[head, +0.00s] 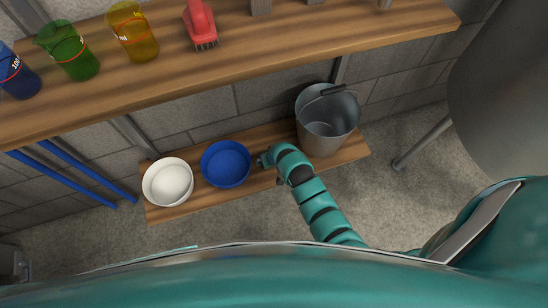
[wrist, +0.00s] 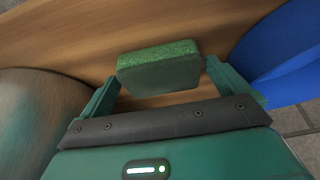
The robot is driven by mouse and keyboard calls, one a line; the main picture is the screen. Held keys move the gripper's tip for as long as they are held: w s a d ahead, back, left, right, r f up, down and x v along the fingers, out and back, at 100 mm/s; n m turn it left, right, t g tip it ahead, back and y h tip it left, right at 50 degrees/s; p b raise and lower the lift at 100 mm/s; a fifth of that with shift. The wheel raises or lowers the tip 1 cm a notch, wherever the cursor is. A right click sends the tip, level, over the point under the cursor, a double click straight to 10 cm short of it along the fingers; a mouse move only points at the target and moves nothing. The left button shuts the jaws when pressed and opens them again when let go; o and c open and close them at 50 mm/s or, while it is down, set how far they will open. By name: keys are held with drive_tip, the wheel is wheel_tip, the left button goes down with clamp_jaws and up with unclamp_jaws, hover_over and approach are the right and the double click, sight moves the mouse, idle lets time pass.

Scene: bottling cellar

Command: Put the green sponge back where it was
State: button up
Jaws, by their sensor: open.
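The green sponge (wrist: 158,65) shows in the wrist view as a small block on or just above the wooden lower shelf (wrist: 150,25). My gripper (wrist: 162,74) is open, with one finger on each side of the sponge. A small gap shows at the right finger; the left finger is very near the sponge's edge. In the head view my gripper (head: 263,161) is low over the lower shelf, between the blue bowl (head: 226,164) and the metal bucket (head: 327,120). The sponge is mostly or wholly hidden there by my gripper.
A white bowl (head: 168,183) stands left of the blue bowl. The upper shelf (head: 240,62) overhangs the back and carries blue, green and yellow jugs (head: 134,32) and a red brush (head: 201,25). Blue poles (head: 75,175) are at left. A large grey rounded body (head: 505,75) stands at right.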

drive_tip(key=p+v, duration=0.1)
drive_tip(key=v, duration=1)
drive_tip(key=shift+r, duration=0.35)
drive_tip(key=shift+s+d, duration=0.1)
drive_tip(key=shift+s, duration=0.05)
